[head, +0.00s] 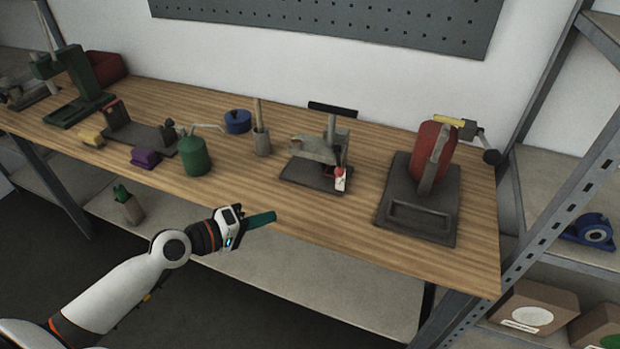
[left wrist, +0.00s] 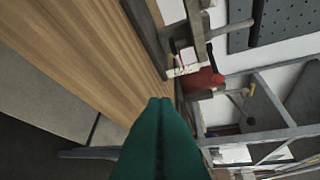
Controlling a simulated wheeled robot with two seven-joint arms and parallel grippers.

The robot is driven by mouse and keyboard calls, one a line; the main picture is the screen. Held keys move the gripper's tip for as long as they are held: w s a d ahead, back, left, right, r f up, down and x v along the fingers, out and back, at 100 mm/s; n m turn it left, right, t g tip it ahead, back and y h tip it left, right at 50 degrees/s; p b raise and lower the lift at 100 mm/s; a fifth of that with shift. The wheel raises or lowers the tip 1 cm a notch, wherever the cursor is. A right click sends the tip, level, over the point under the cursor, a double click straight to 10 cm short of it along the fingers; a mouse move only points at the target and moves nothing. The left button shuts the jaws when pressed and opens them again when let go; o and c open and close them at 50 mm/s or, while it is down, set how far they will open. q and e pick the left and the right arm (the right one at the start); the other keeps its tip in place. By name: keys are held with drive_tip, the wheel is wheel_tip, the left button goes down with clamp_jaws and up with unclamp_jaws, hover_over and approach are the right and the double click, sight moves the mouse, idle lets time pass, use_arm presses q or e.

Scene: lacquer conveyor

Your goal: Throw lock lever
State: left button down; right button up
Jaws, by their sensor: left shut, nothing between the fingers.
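A grey clamp-like device (head: 316,152) with a black T-handle (head: 333,109) stands on the bench right of centre. A small red part with a white tag (head: 340,181) hangs at its front. To its right a red machine (head: 431,150) on a dark base has a yellow bar and an arm ending in a black ball (head: 491,157). I cannot tell which part is the lock lever. My left gripper (head: 262,219) has green fingers, is shut and empty, and is near the bench's front edge, apart from both devices. The tag also shows in the left wrist view (left wrist: 185,70), beyond the fingertips (left wrist: 160,102).
A green oil can (head: 194,155), a blue round tin (head: 238,122), a cup with a stick (head: 261,142) and a grey vise-like fixture (head: 140,132) stand on the left half. A metal shelf upright (head: 555,190) bounds the right. The bench front (head: 300,220) is clear.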

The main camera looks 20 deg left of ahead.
use_arm(q)
wheel_tip(320, 180, up, 8)
drive_tip(key=w+f+n+t+h, duration=0.1)
drive_tip(key=w+n+t, duration=0.1)
drive_tip(key=p, duration=0.4)
approach(338, 160)
drive_tip(key=w+a, duration=0.1)
drive_tip(key=w, duration=0.1)
drive_tip(key=shift+n, duration=0.3)
drive_tip(key=d+p, duration=0.2)
drive_tip(key=w+d+p, duration=0.1)
drive_tip(key=d, duration=0.1)
drive_tip(key=shift+f, duration=0.4)
